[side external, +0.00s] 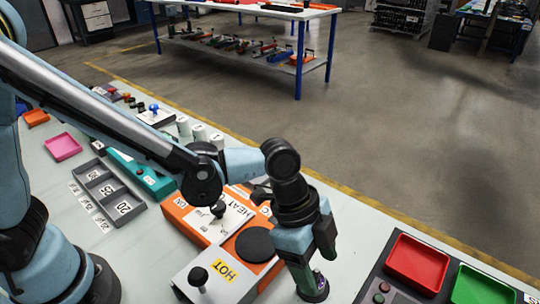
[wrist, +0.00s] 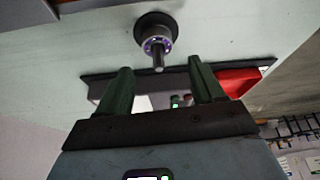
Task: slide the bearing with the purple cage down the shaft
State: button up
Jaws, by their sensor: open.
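The bearing with the purple cage (wrist: 157,46) is around a short upright shaft (wrist: 159,62) in the wrist view. It sits low, close to the round dark base (wrist: 141,23), and the shaft's tip sticks out past it. I cannot tell whether bearing and base touch. My gripper (wrist: 160,66) is open and empty, with one green finger on each side of the shaft's line, apart from the bearing. In the side view my gripper (side external: 312,262) points down just over the base (side external: 316,295). The fingers partly hide the bearing there, with a little purple showing.
An orange heater (side external: 255,270) with a HOT plate stands close left of my gripper. A dark panel with a red tray (side external: 417,262) and a green tray (side external: 482,287) lies to the right. A grey compartment tray (side external: 108,192) is farther left.

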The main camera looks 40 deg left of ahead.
jog(key=v, duration=1.2)
dwell(0.7)
jog(key=a+f+n+t+y, duration=0.2)
jog(key=a+n+t+y, duration=0.2)
jog(key=a+n, duration=1.2)
jog(key=a+t, duration=0.2)
jog(key=a, duration=0.6)
jog(key=shift+s+a+n+t+y, duration=0.3)
jog(key=shift+s+n+t, duration=0.05)
jog(key=shift+n+t, duration=0.05)
jog(key=shift+c, duration=0.4)
